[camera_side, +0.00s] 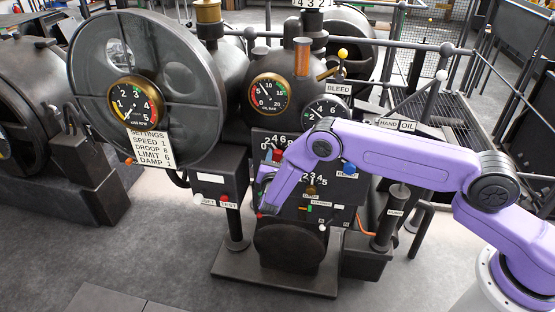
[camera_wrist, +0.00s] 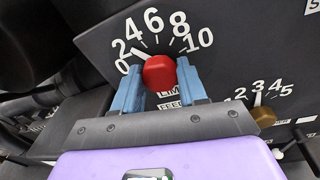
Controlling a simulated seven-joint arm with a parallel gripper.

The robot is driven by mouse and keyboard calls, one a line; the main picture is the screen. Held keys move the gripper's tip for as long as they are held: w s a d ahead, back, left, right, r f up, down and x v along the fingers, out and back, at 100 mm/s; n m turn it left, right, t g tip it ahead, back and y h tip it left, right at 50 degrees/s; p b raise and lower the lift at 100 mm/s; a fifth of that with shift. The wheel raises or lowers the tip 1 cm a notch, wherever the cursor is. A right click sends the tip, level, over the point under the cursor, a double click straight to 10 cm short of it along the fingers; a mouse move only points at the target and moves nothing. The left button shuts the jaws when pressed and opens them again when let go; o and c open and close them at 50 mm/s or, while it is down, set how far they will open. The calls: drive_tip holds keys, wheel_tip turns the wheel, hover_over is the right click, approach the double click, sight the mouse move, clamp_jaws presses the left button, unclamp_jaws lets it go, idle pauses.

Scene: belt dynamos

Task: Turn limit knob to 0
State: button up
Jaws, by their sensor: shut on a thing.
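The red limit knob (camera_wrist: 159,72) is on a dark panel, under a white scale marked 0, 2, 4, 6, 8, 10. The label below it reads "LIM", with the rest covered. My gripper (camera_wrist: 160,80) has its blue fingers on the left and right sides of the knob, closed on it. A white line by the knob points up-left, roughly between 2 and 4; I cannot read it exactly. In the side view my purple arm hides much of the panel (camera_side: 258,140).
A brass knob (camera_wrist: 262,117) with a 1-to-5 scale sits lower right of the limit knob. A blue knob (camera_side: 349,168) is right of my wrist. A large wheel (camera_side: 110,60) stands at left.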

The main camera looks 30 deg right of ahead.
drive_tip(key=n, duration=0.4)
drive_tip(key=shift+a+g, duration=0.15)
drive_tip(key=shift+g, duration=0.25)
drive_tip(key=shift+n, duration=1.6)
drive_tip(key=o, duration=1.1)
drive_tip(key=shift+c, duration=0.2)
drive_tip(key=v, duration=1.7)
drive_tip(key=shift+a, duration=0.35)
drive_tip(key=shift+r, duration=0.15)
